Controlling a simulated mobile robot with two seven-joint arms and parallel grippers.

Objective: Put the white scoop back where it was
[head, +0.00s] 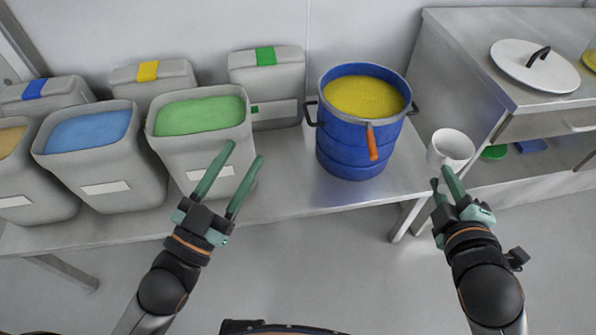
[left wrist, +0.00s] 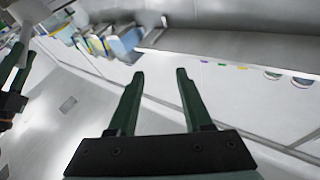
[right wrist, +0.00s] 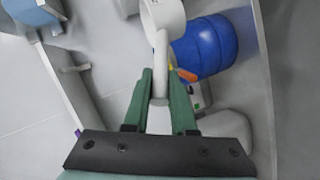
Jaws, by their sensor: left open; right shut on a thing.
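The white scoop (head: 452,146) has a round cup and hangs near the right end of the bench, just right of the blue drum. My right gripper (head: 443,176) is shut on it. In the right wrist view, the fingers (right wrist: 160,75) close on the scoop's handle, and its cup (right wrist: 163,14) lies beyond the fingertips. The inside of the cup is mostly hidden in that view. My left gripper (head: 246,151) is open and empty, in front of the bin of green powder. Its spread fingers (left wrist: 160,75) also show in the left wrist view.
The blue drum (head: 345,150) holds yellow powder, with an orange-handled tool at its rim. Open bins of green (head: 200,145), blue (head: 90,165) and tan powder stand left on the bench (head: 300,190). Lidded bins stand behind. A steel cabinet (head: 450,65) with a white lid (head: 535,66) stands right.

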